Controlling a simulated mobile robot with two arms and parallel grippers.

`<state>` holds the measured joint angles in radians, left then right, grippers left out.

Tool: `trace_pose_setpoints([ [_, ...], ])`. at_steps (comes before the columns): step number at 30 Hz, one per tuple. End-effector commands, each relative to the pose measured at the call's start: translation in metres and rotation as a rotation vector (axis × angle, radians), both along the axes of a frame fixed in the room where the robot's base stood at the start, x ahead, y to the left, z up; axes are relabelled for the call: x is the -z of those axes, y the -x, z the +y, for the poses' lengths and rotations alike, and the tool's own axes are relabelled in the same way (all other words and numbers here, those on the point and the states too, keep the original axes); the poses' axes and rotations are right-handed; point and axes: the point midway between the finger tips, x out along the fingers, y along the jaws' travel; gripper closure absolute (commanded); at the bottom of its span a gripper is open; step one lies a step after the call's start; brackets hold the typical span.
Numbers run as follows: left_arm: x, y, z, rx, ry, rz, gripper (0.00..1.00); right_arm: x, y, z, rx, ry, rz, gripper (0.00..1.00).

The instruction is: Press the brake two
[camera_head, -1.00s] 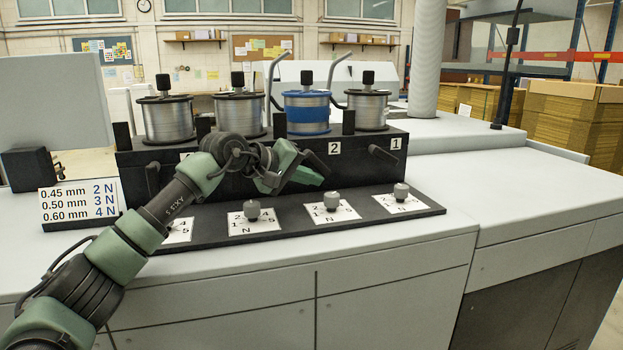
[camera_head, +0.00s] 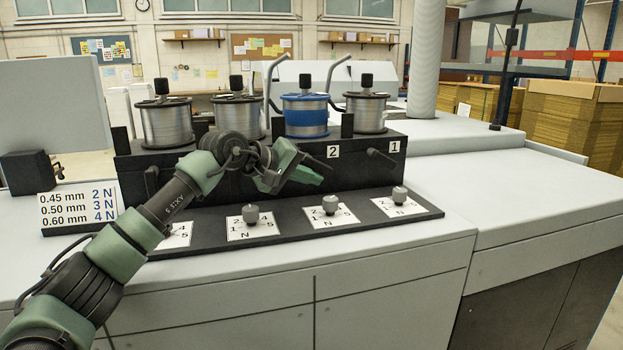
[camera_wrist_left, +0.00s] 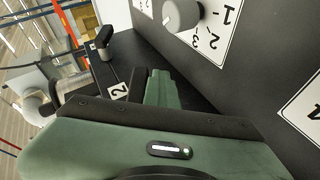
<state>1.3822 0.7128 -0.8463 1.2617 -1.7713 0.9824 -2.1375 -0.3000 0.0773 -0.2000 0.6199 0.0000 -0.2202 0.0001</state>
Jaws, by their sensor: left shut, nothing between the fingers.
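The black brake block (camera_head: 353,184) stands under the wire spools, with a white label "2" (camera_head: 333,151) on its front. The lever beside label 2 is not visible in the head view; my gripper covers that spot. My left gripper (camera_head: 316,178) is shut and empty, just in front of the block and left below label 2. Whether it touches anything cannot be told. In the left wrist view its fingers (camera_wrist_left: 160,76) point past label 2 (camera_wrist_left: 119,91). My right gripper is not in view.
A black lever (camera_head: 382,157) sticks out beside label "1" (camera_head: 394,147). Grey knobs (camera_head: 330,204) on dial cards stand on the sloped panel just below my gripper. A blue spool (camera_head: 305,117) sits above. The white machine top (camera_head: 520,175) at right is clear.

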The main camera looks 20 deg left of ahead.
Motion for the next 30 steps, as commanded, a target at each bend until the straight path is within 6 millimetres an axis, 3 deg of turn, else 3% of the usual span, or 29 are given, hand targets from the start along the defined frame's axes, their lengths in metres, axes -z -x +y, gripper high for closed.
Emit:
trace_pose_setpoints([
  [1, -0.01, 0.0, 0.0, 0.0, 0.008, -0.018, 1.0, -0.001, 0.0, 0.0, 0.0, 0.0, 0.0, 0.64],
  [10, -0.014, 0.004, 0.004, -0.002, 0.01, -0.024, 1.0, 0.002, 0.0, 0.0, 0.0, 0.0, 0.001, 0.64],
  [21, -0.032, 0.048, 0.031, 0.0, 0.005, -0.013, 1.0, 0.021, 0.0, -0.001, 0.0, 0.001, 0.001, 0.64],
  [30, -0.035, 0.057, 0.037, 0.001, 0.003, -0.002, 1.0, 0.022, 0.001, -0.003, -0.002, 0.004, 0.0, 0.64],
])
